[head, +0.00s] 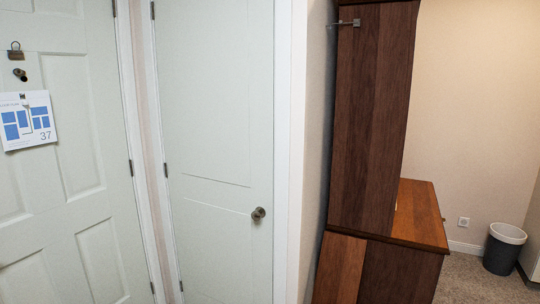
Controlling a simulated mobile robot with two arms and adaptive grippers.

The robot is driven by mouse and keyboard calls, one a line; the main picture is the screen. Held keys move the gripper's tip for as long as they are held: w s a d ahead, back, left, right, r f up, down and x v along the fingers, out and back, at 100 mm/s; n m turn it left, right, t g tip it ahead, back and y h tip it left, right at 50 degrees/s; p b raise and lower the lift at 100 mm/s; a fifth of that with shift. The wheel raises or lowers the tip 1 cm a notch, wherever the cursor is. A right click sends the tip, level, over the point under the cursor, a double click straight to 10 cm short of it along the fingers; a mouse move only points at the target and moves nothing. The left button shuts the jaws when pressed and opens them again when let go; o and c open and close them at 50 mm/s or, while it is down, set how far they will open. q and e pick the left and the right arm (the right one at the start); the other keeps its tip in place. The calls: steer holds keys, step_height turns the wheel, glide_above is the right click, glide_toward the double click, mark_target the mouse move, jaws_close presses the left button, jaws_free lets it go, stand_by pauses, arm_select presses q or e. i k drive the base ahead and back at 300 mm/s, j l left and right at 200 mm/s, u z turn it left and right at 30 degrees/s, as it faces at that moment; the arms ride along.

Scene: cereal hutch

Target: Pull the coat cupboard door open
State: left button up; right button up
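A narrow white panelled door (215,130), likely the coat cupboard door, stands in the middle left of the head view. It appears shut in its white frame (284,130). Its hinges are on its left edge and a round metal knob (258,213) is near its right edge. Neither of my grippers shows in this view, and nothing is seen touching the knob.
Another white door (75,190) with a hanging floor-plan sign (27,121) is at the left. A tall dark wooden hutch (370,120) stands right of the frame, past a short wall. A grey bin (503,250) is at the far right, with carpet (470,278) beside it.

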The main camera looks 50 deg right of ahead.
mark_target(215, 58)
steer(key=z, duration=1.1)
steer(key=i+j+z, duration=0.1)
steer(key=i+j, duration=0.3)
steer(key=i, duration=0.05)
